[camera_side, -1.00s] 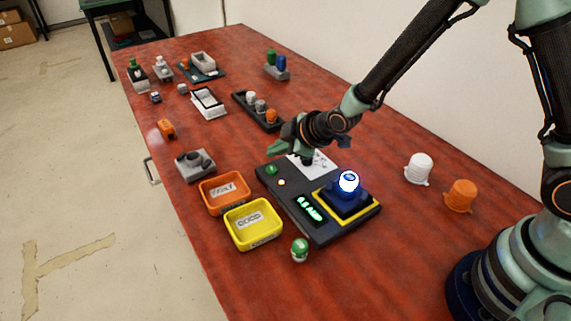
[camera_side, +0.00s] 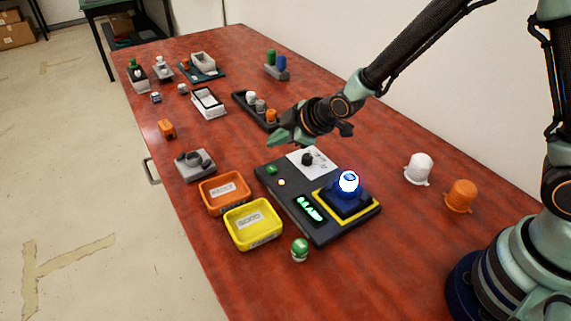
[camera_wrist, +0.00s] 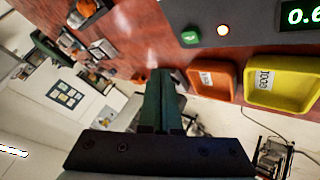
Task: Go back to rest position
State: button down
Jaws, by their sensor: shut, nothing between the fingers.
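My gripper (camera_side: 278,138) is shut and empty. In the side view it hangs in the air above the far edge of the dark test panel, apart from it. In the wrist view its two green fingers (camera_wrist: 160,100) lie together. The dark panel (camera_side: 282,200) carries a lit blue-white lamp (camera_side: 348,182) on a yellow-edged base, a green lit display (camera_side: 310,209), a black knob (camera_side: 308,158) on a white plate and a green button (camera_side: 271,169). The green button also shows in the wrist view (camera_wrist: 190,37).
An orange bin (camera_side: 224,208) and a yellow bin (camera_side: 253,240) stand left of the panel. A green-topped part (camera_side: 299,250) stands in front. A white cap (camera_side: 418,169) and an orange cap (camera_side: 460,196) stand at right. A grey fixture (camera_side: 195,164) and a black rack (camera_side: 240,98) stand farther back.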

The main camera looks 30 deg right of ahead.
jog(key=s+d+r+m+g+h, duration=0.1)
jog(key=s+d+r+m+h, duration=0.1)
jog(key=s+d+r+m, duration=0.7)
jog(key=s+d+r+m+g, duration=0.2)
jog(key=s+d+r, duration=0.4)
jog(key=s, duration=0.5)
jog(key=shift+d+r+m+h, duration=0.3)
jog(key=shift+d+m+h, duration=0.05)
jog(key=shift+m+h, duration=0.05)
dwell(0.8)
